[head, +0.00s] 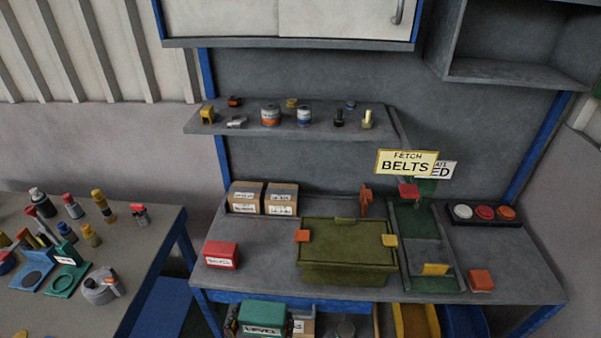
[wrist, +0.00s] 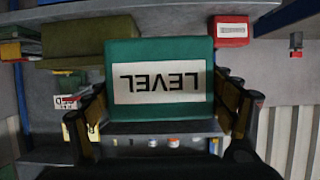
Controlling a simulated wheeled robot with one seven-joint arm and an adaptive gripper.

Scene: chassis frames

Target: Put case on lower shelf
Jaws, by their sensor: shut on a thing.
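The teal case with a white LEVEL label (wrist: 160,80) fills the middle of the wrist view, its lettering upside down there. My gripper (wrist: 160,92) is shut on it, with one finger at each side. In the head view the case (head: 262,317) shows at the bottom edge, in front of the bench's blue front rail. My gripper is hard to make out there. The space under the bench (head: 345,328) is only partly in view. It holds a small labelled box (head: 302,324) just right of the case, and the shelf surface is mostly hidden.
Yellow (head: 416,321) and blue (head: 462,321) bins stand under the bench at right. On the bench top (head: 270,270) are a red box (head: 221,255), an olive case (head: 345,255) and two cartons (head: 263,198). A cluttered side table (head: 130,250) stands at left.

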